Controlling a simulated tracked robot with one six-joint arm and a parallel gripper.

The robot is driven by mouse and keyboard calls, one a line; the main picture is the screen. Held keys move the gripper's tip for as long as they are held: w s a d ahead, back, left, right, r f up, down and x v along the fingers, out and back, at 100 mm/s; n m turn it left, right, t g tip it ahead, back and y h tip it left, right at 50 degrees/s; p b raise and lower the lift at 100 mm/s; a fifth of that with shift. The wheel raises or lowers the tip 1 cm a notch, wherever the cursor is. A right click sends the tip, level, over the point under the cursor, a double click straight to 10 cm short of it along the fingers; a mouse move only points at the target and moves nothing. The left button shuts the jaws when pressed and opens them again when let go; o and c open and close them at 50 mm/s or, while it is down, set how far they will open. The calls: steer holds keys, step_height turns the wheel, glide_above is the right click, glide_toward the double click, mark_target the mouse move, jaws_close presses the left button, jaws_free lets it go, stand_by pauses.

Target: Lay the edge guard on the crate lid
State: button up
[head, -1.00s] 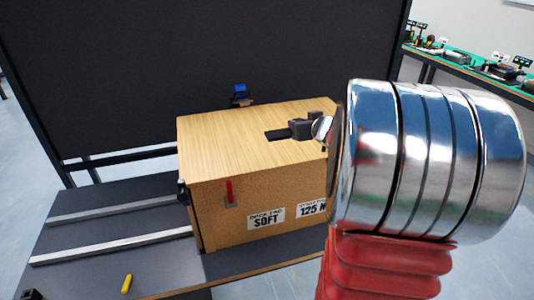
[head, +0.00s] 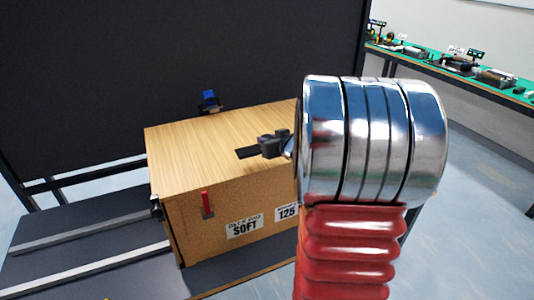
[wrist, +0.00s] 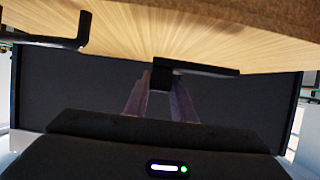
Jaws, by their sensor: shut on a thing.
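The crate (head: 215,225) is a brown box with a flat, pale wood-grain lid (head: 195,155). My gripper (head: 268,146) is shut on a flat dark strip, the edge guard (head: 246,152), over the lid's right part. In the wrist view, the fingertips (wrist: 165,75) grip the guard's block-like end, and its thin bar (wrist: 208,69) runs to the right against the lid (wrist: 190,40). I cannot tell whether the guard touches the lid. My wrist hides the crate's right end in the head view.
A blue-handled clamp (head: 210,101) stands at the crate's back edge, and a red lever (head: 207,203) is on its front face. A black bracket (wrist: 60,41) reaches over the lid in the wrist view. A dark panel (head: 170,60) rises behind. The lid's left part is clear.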

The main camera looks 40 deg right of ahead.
steer(key=shift+f, duration=0.5)
steer(key=shift+f, duration=1.9)
steer(key=shift+f, duration=0.1)
steer(key=o, duration=1.1)
steer(key=shift+c, duration=0.2)
